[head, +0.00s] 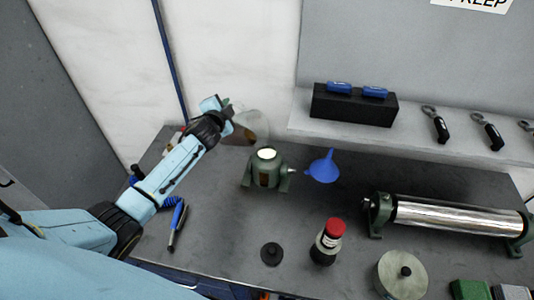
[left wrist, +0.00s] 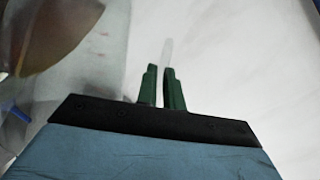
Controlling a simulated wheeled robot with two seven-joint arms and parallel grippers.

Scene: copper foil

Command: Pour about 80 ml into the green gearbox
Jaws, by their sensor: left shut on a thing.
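The green gearbox (head: 262,178) stands upright on the bench, with a pale round opening on top and a small shaft on its right side. My left gripper (head: 228,112) is above and left of it, shut on a clear jug (head: 258,122) that holds brown liquid. The jug is tilted, and I see no stream between it and the gearbox. In the left wrist view, the fingers (left wrist: 162,88) close on a thin clear part, likely the handle; the jug with brown liquid (left wrist: 48,30) shows at upper left. My right gripper is out of view.
A blue funnel (head: 322,167) lies right of the gearbox. A black round cap (head: 271,254) and a red-topped bottle (head: 325,243) are in front. A metal roller (head: 450,218) and a round disc (head: 402,276) sit at right. A shelf (head: 430,151) runs behind.

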